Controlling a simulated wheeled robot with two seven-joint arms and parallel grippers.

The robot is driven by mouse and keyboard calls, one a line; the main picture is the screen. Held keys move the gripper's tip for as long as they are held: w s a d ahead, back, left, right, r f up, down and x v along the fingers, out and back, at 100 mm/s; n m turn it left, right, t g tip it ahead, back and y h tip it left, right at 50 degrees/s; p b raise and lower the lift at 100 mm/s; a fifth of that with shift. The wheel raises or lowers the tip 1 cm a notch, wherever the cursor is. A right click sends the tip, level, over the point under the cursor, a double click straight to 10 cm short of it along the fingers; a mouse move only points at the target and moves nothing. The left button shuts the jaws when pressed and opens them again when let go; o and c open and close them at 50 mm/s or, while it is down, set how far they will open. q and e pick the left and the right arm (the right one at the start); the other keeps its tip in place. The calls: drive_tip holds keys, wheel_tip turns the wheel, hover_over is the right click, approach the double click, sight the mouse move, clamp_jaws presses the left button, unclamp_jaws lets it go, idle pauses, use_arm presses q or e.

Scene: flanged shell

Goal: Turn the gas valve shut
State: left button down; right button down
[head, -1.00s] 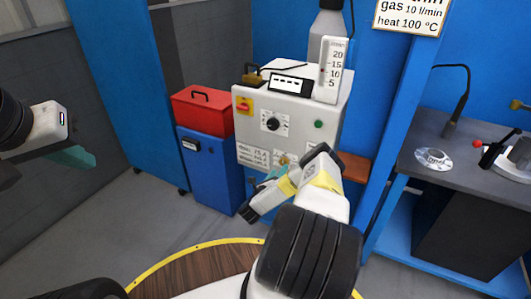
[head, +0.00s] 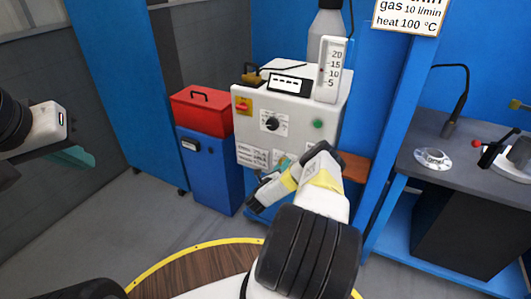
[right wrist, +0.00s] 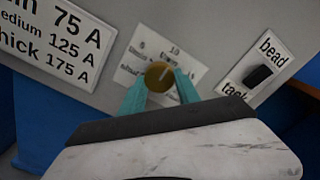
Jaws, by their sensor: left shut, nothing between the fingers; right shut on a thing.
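The grey-white machine (head: 292,103) stands against the blue wall. A round brass knob (right wrist: 159,75) with a pale line on its face sits low on its front panel in the right wrist view; I take it for the gas valve. My right gripper (right wrist: 160,88) is shut on this knob, one teal finger on each side. In the head view my right gripper (head: 272,172) reaches the panel's lower part, and my wrist hides the knob. The label behind the knob is partly covered. My left gripper (head: 76,157) is shut and empty at the far left, away from the machine.
The panel carries a black dial (head: 270,124), a red-and-yellow switch (head: 243,106) and a green button (head: 318,124). A scale gauge (head: 332,70) stands on top. A black bead/tack switch (right wrist: 258,76) is right of the knob. A red toolbox (head: 203,112) stands left.

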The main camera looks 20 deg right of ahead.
drive_tip(key=shift+n, duration=0.4)
drive_tip(key=n, duration=2.3)
drive_tip(key=shift+a+r, duration=0.15)
drive_tip(key=shift+r, duration=0.15)
idle(0.3)
drive_tip(key=c, duration=0.9)
unclamp_jaws()
drive_tip(key=shift+v, duration=3.85)
